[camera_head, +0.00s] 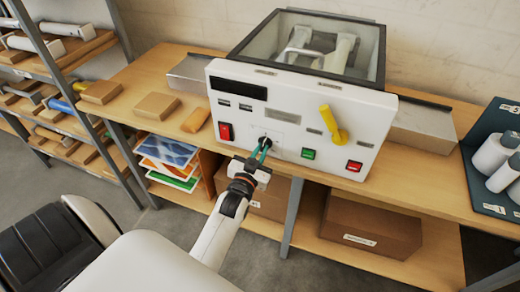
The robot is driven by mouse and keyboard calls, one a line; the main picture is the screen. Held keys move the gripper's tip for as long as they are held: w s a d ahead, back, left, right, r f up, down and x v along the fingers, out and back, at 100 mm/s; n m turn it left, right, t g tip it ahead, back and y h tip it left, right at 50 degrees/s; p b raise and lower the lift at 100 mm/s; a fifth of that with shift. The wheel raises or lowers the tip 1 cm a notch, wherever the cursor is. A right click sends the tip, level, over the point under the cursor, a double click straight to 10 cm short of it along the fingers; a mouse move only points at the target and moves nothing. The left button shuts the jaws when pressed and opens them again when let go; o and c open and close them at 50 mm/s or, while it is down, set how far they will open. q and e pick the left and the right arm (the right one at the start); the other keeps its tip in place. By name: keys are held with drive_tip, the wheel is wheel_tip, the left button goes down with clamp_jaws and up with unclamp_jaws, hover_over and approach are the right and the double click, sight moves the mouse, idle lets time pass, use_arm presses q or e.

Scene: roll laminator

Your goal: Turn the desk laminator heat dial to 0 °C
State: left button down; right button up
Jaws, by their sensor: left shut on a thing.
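The white desk laminator (300,110) stands on a wooden bench against the wall, its front panel facing me. My left gripper (264,146) reaches up to the middle of the panel and is shut on the small dark heat dial (266,139). The fingers and their teal parts cover much of the dial, so its setting cannot be read. A yellow lever (333,124) sits on the right of the panel. A red switch (225,131), a green button (308,154) and a red button (354,166) are also on the panel. My right gripper is not in view.
The bench (150,79) holds several wooden blocks (155,106) left of the laminator. Metal trays (424,122) stick out on both sides. A dark holder with white rolls (493,155) stands at the right. Cardboard boxes (370,227) and coloured sheets (170,150) lie below.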

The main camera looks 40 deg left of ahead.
use_arm(q)
drive_tip(key=shift+n, duration=0.9)
drive_tip(key=shift+p, duration=0.3)
drive_tip(key=c, duration=1.5)
unclamp_jaws()
drive_tip(key=shift+o, duration=0.2)
drive_tip(key=shift+d, duration=0.1)
drive_tip(key=b+v, duration=0.3)
drive_tip(key=v, duration=0.9)
